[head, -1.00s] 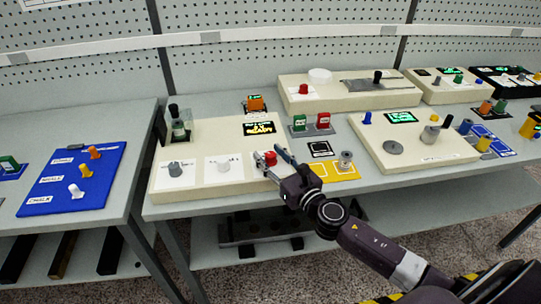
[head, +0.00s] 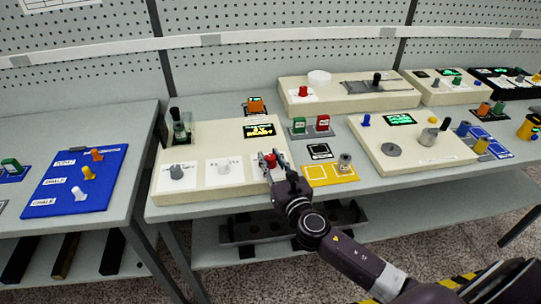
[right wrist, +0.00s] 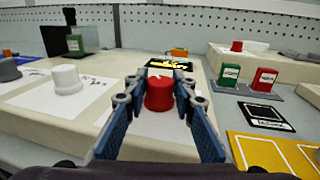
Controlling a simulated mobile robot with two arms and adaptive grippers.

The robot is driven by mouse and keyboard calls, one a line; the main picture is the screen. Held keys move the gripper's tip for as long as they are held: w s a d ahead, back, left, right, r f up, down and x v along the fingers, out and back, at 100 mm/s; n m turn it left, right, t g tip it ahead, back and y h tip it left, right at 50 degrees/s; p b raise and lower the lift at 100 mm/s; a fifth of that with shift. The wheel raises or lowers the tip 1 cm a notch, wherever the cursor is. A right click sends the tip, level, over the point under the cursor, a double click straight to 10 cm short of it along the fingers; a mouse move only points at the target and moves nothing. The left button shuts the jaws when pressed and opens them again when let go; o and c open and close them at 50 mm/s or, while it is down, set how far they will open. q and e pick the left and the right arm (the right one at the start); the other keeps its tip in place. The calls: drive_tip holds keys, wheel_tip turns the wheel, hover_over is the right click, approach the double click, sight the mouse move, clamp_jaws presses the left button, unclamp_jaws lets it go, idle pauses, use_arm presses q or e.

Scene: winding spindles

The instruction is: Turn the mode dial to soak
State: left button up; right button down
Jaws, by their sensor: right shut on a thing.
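A cream control panel (head: 205,191) carries a grey dial (head: 178,171), a white dial (head: 224,167) and a red knob (head: 270,160) in a row, each on a white label plate. The label print is too small to read. My right gripper (head: 272,165) is at the red knob. In the right wrist view, its two blue-padded fingers (right wrist: 160,80) stand on either side of the red knob (right wrist: 159,94), shut on it. The white dial (right wrist: 68,78) stands apart to the left. The panel's black display (head: 259,130) shows yellow text. My left gripper is not in view.
A green block (head: 299,126) and a red block (head: 322,123) stand behind right of the panel. A yellow-framed mat (head: 317,173) lies to the right. Another cream panel (head: 425,157) is further right.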

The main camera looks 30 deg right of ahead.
drive_tip(key=m+h, duration=0.1)
drive_tip(key=h, duration=0.1)
drive_tip(key=shift+a+r+m+h+p, duration=0.1)
drive_tip(key=shift+a+m+h+p, duration=0.05)
drive_tip(key=shift+m+h+p, duration=0.2)
drive_tip(key=shift+m+g+h, duration=0.6)
drive_tip(key=shift+m+h, duration=0.25)
drive_tip(key=shift+h, duration=0.4)
drive_tip(key=shift+m+g+h+b, duration=0.4)
drive_tip(key=shift+m+g+h, duration=1.1)
drive_tip(key=shift+h, duration=0.8)
drive_tip(key=shift+m, duration=0.3)
drive_tip(key=c, duration=1.6)
unclamp_jaws()
